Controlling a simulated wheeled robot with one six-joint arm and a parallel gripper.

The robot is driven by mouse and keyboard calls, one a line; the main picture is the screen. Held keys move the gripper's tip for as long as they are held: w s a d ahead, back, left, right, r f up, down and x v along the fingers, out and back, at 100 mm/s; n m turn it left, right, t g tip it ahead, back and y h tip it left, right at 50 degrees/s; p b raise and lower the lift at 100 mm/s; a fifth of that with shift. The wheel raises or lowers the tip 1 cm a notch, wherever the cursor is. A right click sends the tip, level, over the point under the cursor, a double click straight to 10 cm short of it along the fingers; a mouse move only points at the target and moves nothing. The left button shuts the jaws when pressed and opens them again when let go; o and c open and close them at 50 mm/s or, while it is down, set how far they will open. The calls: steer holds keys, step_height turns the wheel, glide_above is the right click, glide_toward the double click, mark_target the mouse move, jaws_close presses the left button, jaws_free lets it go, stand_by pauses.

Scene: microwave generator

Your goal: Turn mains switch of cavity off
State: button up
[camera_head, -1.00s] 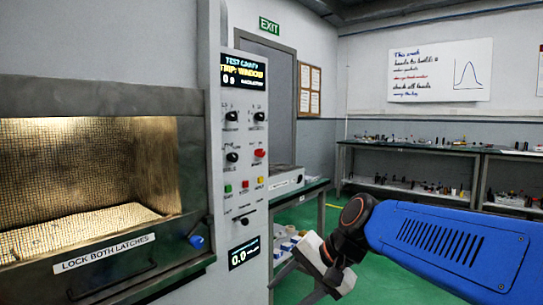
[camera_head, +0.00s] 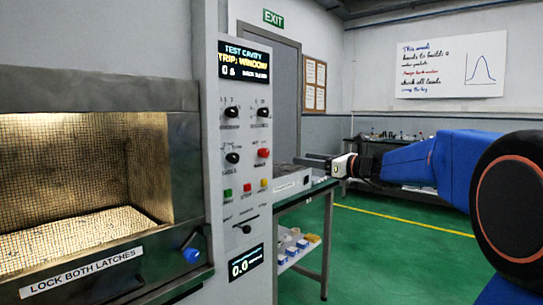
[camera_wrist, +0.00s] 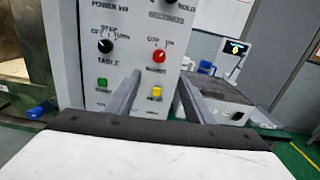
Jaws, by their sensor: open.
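The test cavity's control panel (camera_head: 240,180) is a tall pale column right of the open, lit cavity. The mains switch is the red knob (camera_head: 263,153) in the right column of controls. In the wrist view the red knob (camera_wrist: 159,56) has small lettering above that seems to read off and on. Its exact setting is too small to tell. My gripper (camera_head: 304,161) is right of the panel, pointing left towards it. In the wrist view the fingers of my gripper (camera_wrist: 158,88) are apart, with nothing held, the red knob showing beyond the gap.
A black knob (camera_head: 232,158) sits left of the red one. Green (camera_head: 227,193), red and yellow (camera_head: 264,183) buttons lie below. A bench (camera_head: 300,196) with a grey box stands behind the panel. The cavity's blue latch (camera_head: 189,254) sticks out at lower left.

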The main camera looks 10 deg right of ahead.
mark_target(266, 154)
steer(key=x, duration=1.6)
steer(key=shift+w+a+f, duration=0.1)
steer(key=shift+w+a, duration=0.15)
steer(key=shift+w, duration=0.05)
steer(key=c, duration=1)
